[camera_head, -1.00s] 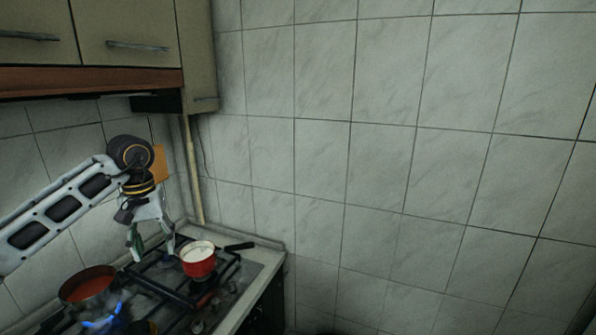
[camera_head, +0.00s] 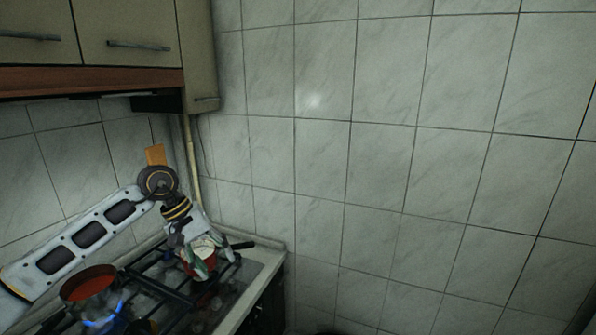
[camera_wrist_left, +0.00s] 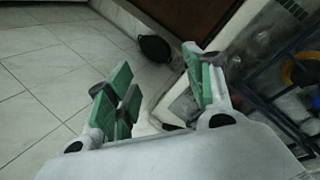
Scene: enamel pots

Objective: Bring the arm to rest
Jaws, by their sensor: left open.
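My left arm (camera_head: 80,240) reaches in from the left over the stove. My left gripper (camera_head: 213,262) points down in front of the red pot (camera_head: 187,269) in the head view and hides part of it. I cannot tell whether the fingers touch the pot. In the left wrist view the gripper (camera_wrist_left: 160,95) shows its green-padded fingers spread apart, with nothing clearly held between them. My right gripper is not in view.
A pot with red contents (camera_head: 90,283) stands on the stove (camera_head: 150,290) at the left, near a blue flame (camera_head: 103,322). The pot handle (camera_head: 240,245) points right. Wall cabinets (camera_head: 125,35) hang above. The tiled wall side at right is clear.

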